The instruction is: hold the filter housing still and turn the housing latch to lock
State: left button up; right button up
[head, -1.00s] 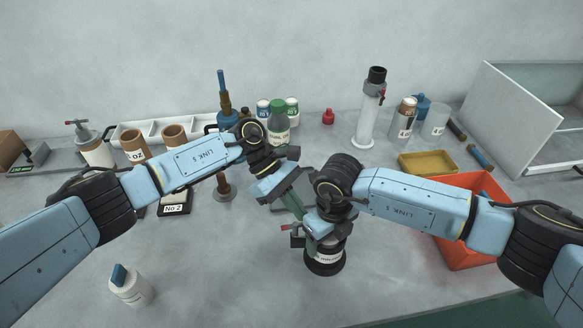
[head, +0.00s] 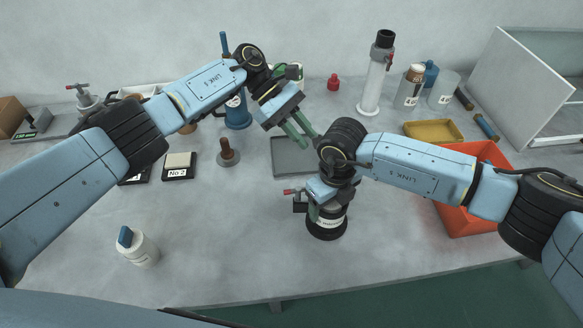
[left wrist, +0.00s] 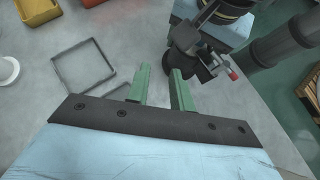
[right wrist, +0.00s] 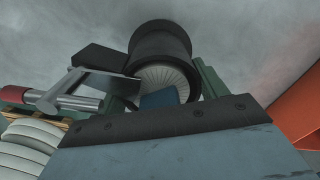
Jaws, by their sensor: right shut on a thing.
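The filter housing (head: 327,222), a dark cylinder with a white label, stands upright near the front of the table. In the right wrist view its black body (right wrist: 160,40) shows with a pale ribbed part. The housing latch (head: 293,191) is a lever with a red end, sticking out left; its red tip also shows in the left wrist view (left wrist: 233,74). My right gripper (head: 318,212) is shut on the housing, its fingers partly hidden in the head view. My left gripper (head: 311,140) is open and empty, behind the housing and apart from the latch.
A grey shallow tray (head: 278,158) lies behind the housing. An orange bin (head: 468,220) and yellow tray (head: 433,131) are at right. A white jar (head: 140,250) with a blue top stands front left. The table between jar and housing is clear.

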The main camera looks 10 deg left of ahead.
pick_arm(q)
jog(key=s+d+f+n+t+h, duration=0.1)
jog(key=s+d+f+h, duration=0.2)
jog(key=d+h, duration=0.1)
jog(key=n+t+h, duration=0.2)
jog(key=n+t, duration=0.9)
jog(key=t, duration=0.2)
send_near(304, 197)
notch_tip(304, 197, up, 2)
jog(key=x, duration=0.7)
jog(key=shift+w, duration=0.2)
